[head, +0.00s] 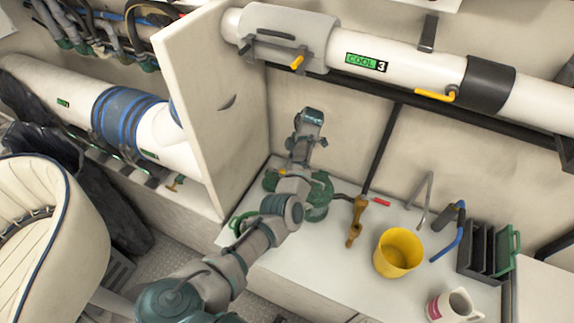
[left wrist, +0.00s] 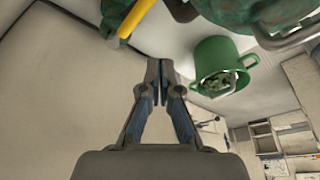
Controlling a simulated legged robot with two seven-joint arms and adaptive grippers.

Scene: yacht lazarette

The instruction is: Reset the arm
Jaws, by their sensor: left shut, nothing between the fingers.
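My left arm (head: 235,255) comes in from the bottom left of the head view and reaches over the white counter towards the back panel. A yellow lever (left wrist: 136,18) on green equipment shows above. The green equipment (head: 318,197) stands beside my arm in the head view, partly hidden by it. My right gripper is not in view.
On the counter (head: 330,262) stand a yellow bucket (head: 397,253), a brass-coloured fitting (head: 356,222), a white mug (head: 452,306) and a dark rack (head: 480,248). An upright panel (head: 215,110) rises left of my arm. A white pipe (head: 410,70) runs along the back wall.

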